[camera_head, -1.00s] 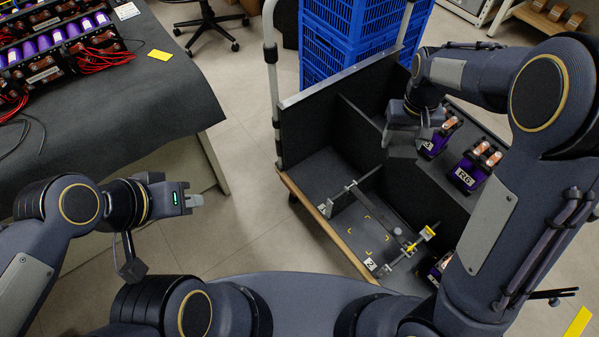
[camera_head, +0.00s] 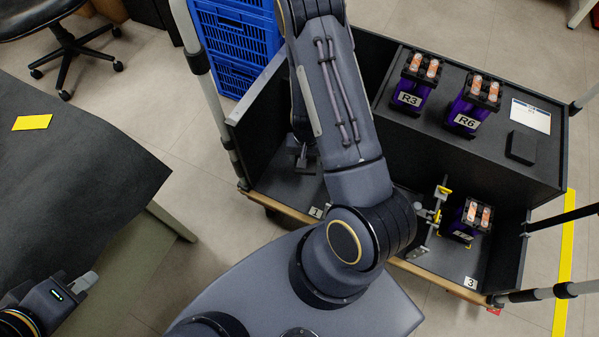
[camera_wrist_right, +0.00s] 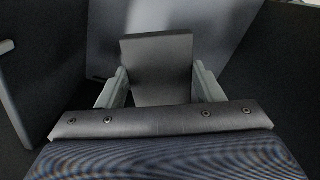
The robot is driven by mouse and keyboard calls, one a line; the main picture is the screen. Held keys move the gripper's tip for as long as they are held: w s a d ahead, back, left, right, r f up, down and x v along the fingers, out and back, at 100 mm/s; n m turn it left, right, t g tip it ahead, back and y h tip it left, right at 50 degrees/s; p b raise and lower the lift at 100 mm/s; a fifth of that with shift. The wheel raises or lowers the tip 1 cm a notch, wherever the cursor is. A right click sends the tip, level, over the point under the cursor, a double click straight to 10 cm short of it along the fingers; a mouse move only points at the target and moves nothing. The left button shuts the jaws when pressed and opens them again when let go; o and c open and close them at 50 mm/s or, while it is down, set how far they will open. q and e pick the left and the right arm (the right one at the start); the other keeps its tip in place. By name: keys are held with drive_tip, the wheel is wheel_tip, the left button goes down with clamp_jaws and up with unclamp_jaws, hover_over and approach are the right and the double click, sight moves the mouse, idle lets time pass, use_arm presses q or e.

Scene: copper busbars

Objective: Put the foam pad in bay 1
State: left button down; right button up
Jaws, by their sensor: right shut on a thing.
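The foam pad (camera_wrist_right: 155,68), a dark grey flat slab, stands between the two fingers of my right gripper (camera_wrist_right: 158,88) in the right wrist view. The gripper is shut on it. In the head view my right arm reaches across the middle, and its gripper (camera_head: 302,158) is low inside bay 1 (camera_head: 287,185), the left bay with the "1" label (camera_head: 316,212). My arm hides much of that bay, and I cannot tell whether the pad touches the floor. My left gripper (camera_head: 84,283) is empty at the lower left; its fingers overlap in view.
Modules R3 (camera_head: 412,85) and R6 (camera_head: 472,104), a black block (camera_head: 521,147) and a card (camera_head: 531,115) sit on the cart's upper deck. Another module (camera_head: 470,221) stands in bay 3 beside a yellow-handled clamp (camera_head: 440,205). Blue crates (camera_head: 236,50) stand behind. A dark-topped table (camera_head: 70,180) is left.

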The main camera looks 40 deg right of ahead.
sight(306, 177)
wheel_tip(306, 177, down, 10)
drive_tip(key=b, duration=0.4)
drive_tip(key=o, duration=0.9)
